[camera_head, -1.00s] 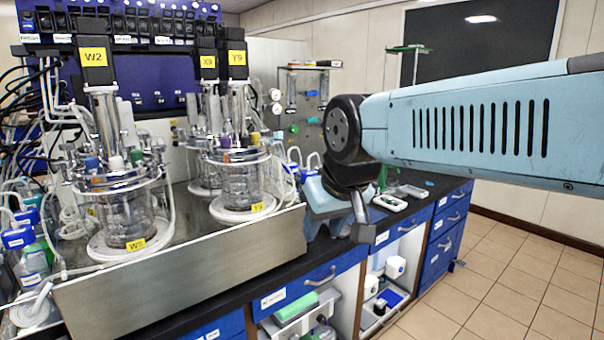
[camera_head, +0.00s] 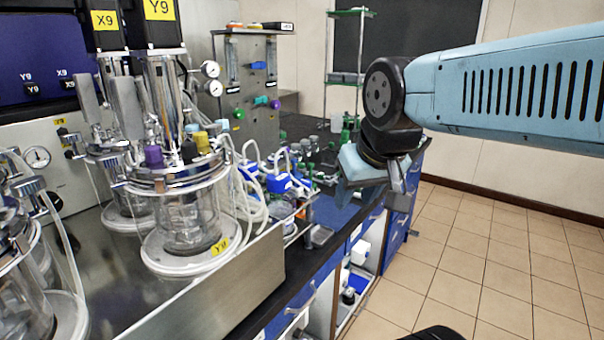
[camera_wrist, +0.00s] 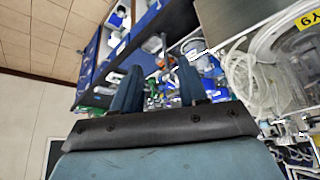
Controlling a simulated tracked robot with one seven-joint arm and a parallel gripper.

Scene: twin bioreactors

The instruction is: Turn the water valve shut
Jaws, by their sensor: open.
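A grey upright panel (camera_head: 250,85) at the back of the bench carries small coloured valve knobs: a blue one (camera_head: 258,65), a teal one (camera_head: 261,100), a purple one (camera_head: 276,104) and a green one (camera_head: 238,113). I cannot tell which one is the water valve. My gripper (camera_head: 392,188) is in front and to the right of the panel, well apart from it, over the bench's front edge. In the wrist view, my gripper's two blue fingers (camera_wrist: 158,90) stand apart with nothing held between them. The knobs cannot be made out in the wrist view.
A glass bioreactor (camera_head: 187,215) labelled Y9 stands on a steel tray (camera_head: 235,285) at left, with another behind it. Tubing and blue-capped bottles (camera_head: 280,183) crowd the bench before the panel. Two gauges (camera_head: 212,78) adjoin it. Tiled floor (camera_head: 480,265) at right is free.

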